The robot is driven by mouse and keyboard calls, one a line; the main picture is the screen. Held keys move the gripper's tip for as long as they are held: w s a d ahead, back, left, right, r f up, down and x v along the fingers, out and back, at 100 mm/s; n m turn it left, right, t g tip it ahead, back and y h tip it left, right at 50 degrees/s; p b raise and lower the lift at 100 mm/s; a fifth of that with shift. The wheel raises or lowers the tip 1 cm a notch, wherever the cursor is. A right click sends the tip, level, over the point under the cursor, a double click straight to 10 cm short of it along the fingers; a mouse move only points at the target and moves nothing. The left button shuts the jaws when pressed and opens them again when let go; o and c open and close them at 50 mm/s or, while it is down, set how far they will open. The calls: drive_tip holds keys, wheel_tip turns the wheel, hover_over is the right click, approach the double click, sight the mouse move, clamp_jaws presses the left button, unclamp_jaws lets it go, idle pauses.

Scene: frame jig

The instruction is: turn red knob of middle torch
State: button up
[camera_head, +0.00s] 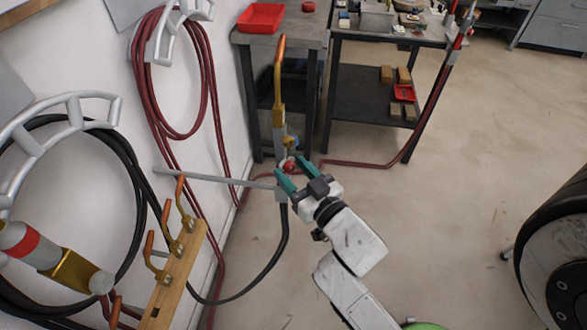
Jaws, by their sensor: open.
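The middle torch (279,95) stands upright near the picture's centre, with a copper tip at the top and a brass body below. Its red knob (289,166) is low on the body, and a blue knob (292,141) sits just above it. My gripper (296,168) has teal fingers and is open. Its two fingertips are on either side of the red knob; I cannot tell whether they touch it. A black hose (284,235) hangs from the torch's lower end.
A grey bar (215,179) runs from the wall to the torch. A wooden rack (176,270) with several copper-tipped nozzles is at lower left. Hoses (205,80) hang on the wall. Tables (385,38) stand behind. The floor (470,160) at right is mostly clear.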

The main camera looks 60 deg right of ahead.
drive_tip(key=shift+w+d, duration=0.1)
drive_tip(key=shift+w, duration=0.1)
clamp_jaws()
idle(0.5)
